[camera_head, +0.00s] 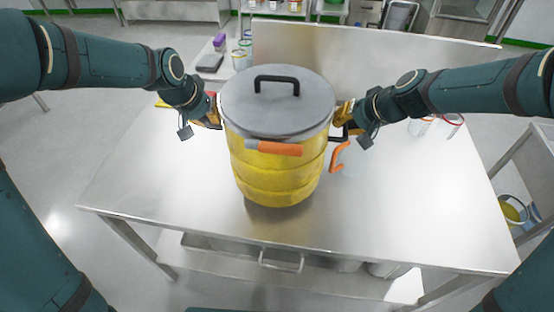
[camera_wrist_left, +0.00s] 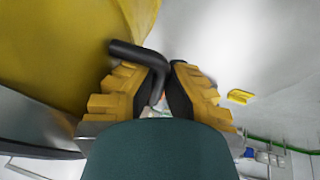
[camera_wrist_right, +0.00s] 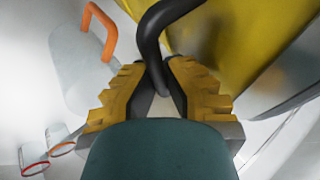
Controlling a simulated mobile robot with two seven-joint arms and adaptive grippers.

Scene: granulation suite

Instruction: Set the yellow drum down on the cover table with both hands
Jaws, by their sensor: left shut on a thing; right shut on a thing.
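The yellow drum (camera_head: 275,180) has a grey lid (camera_head: 265,110) with a black bar handle and an orange piece on its front. It is upright over the middle of the steel cover table (camera_head: 140,190); I cannot tell whether its base touches the top. My left gripper (camera_head: 213,112) is shut on the drum's left black side handle, which shows in the left wrist view (camera_wrist_left: 140,54). My right gripper (camera_head: 343,117) is shut on the right black side handle, seen in the right wrist view (camera_wrist_right: 155,30). The drum's far side is hidden.
A clear jug with an orange handle (camera_head: 340,157) stands close to the drum's right. Beakers with red and orange rims (camera_wrist_right: 35,168) stand farther right. A purple-topped item (camera_head: 220,42) and a dark pad (camera_head: 210,62) lie at the back left. The front of the table is clear.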

